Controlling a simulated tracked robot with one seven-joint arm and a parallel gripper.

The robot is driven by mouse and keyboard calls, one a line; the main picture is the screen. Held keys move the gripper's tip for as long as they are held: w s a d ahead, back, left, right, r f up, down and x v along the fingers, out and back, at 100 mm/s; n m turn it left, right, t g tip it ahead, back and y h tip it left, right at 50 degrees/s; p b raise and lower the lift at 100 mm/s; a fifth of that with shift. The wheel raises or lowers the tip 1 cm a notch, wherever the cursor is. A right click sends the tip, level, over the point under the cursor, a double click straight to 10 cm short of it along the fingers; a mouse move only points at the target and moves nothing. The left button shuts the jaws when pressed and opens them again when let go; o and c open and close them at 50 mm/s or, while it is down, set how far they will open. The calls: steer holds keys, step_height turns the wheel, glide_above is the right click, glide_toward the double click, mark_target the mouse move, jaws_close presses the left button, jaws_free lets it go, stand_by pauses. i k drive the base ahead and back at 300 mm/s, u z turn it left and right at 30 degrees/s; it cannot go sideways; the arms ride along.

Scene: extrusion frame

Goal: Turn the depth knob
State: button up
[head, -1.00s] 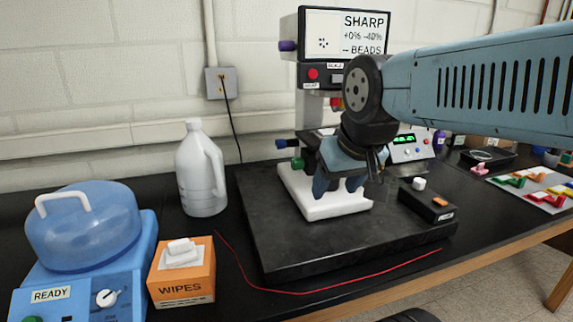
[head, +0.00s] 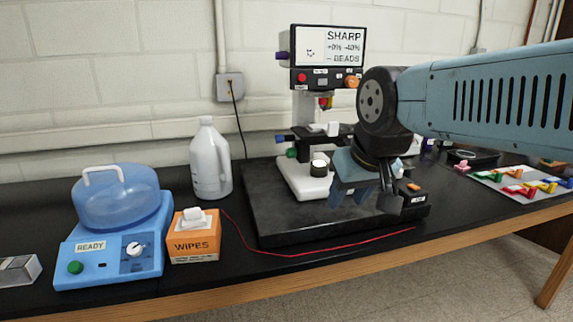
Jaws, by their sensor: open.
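The microscope-like instrument stands on a black slab (head: 320,222), with a screen (head: 328,46) reading "SHARP" and "BEADS". Several knobs show on it: a purple knob (head: 282,56) left of the screen, an orange knob (head: 351,82) on the panel's right, a blue knob (head: 280,139) and a green knob (head: 291,153) at the stage's left. I cannot read which one is the depth knob. My gripper (head: 352,196) is open and empty, pointing down in front of the white base (head: 301,181), apart from these knobs. My wrist hides part of the instrument's right side.
A blue centrifuge-like device (head: 115,240), an orange wipes box (head: 194,240) and a white jug (head: 209,165) stand to the left. A red cable (head: 310,250) runs along the slab's front. A tray of coloured pieces (head: 497,187) lies at right.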

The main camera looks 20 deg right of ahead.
mark_target(291, 152)
steer(key=u, duration=0.05)
steer(key=k, duration=1.15)
steer(key=u, duration=0.85)
steer(key=i, duration=1.75)
steer(key=z, duration=0.45)
